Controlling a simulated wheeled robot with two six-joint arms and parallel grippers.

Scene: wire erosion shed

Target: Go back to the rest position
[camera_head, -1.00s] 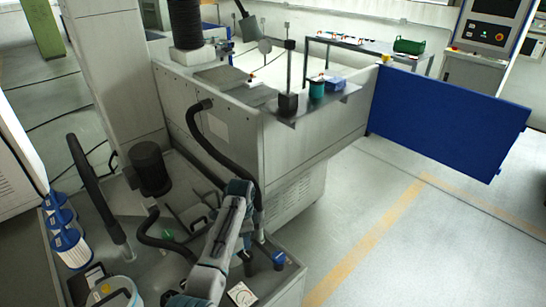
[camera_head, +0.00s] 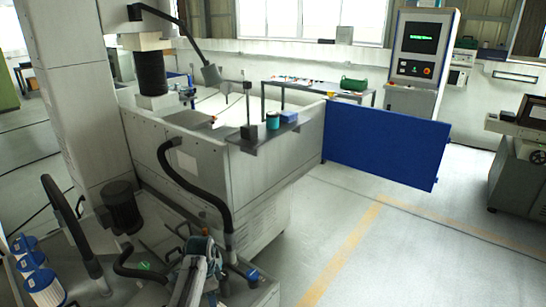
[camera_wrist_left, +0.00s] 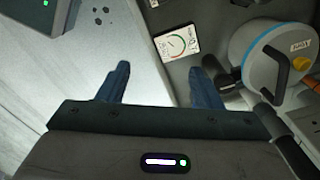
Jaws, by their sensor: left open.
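My left arm (camera_head: 195,270) comes up from the bottom edge of the head view, over the tank area of the machine; its fingertips are not clear there. In the left wrist view my left gripper (camera_wrist_left: 160,88) has its two dark fingers wide apart with nothing between them. A square white dial gauge (camera_wrist_left: 178,42) lies just beyond the fingers. A round grey lid with a blue rim and black handle (camera_wrist_left: 270,55) is to their right. My right gripper is in neither view.
The grey machine (camera_head: 260,180) stands directly ahead, with a black hose (camera_head: 190,185) on its side. Blue-ended filter cartridges (camera_head: 38,280) stand at the lower left. A blue panel (camera_head: 385,145) sticks out to the right. The floor (camera_head: 430,240) at the lower right is clear.

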